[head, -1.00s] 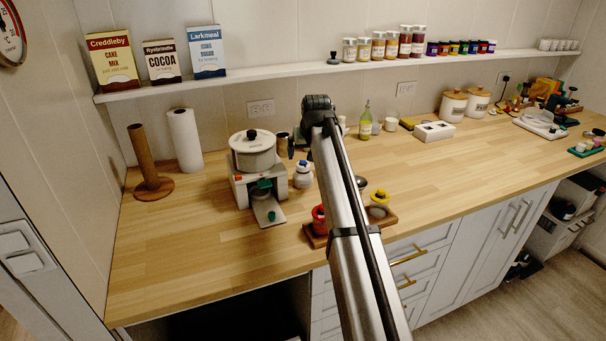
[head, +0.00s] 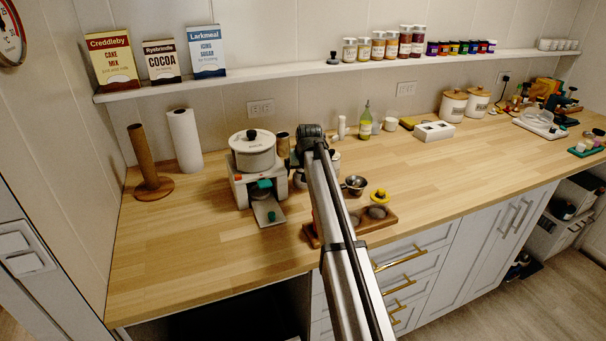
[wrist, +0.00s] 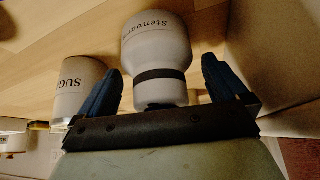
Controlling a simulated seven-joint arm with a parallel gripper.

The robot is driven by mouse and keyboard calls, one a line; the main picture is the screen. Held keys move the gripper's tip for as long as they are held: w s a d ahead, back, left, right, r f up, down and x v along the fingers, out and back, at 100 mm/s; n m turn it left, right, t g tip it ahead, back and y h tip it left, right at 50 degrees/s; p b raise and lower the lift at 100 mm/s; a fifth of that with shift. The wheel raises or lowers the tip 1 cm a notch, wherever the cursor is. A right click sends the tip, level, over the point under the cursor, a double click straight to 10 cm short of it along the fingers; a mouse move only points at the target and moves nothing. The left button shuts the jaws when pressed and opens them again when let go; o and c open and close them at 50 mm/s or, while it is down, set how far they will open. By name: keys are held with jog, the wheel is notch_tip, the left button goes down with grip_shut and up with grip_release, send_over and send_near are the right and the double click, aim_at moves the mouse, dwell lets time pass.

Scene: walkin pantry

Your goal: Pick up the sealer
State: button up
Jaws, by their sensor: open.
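A pale, rounded device (wrist: 158,55) with a dark band and lettering starting "Stenva" fills the middle of the wrist view. I take it for the sealer, though its name is not readable in full. My gripper (wrist: 162,76) is open, with one dark blue finger on each side of it. Gaps show between the fingers and its body, so it is not gripped. In the head view my arm hides most of the gripper and the device.
A container lettered "SUG" (wrist: 80,88) stands close beside my left finger in the wrist view. A white machine with a round pot (head: 252,152) stands left of my arm. The counter's left front is clear.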

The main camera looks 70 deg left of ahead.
jog(key=shift+f, duration=0.1)
jog(key=shift+c, duration=0.2)
jog(key=c, duration=1.2)
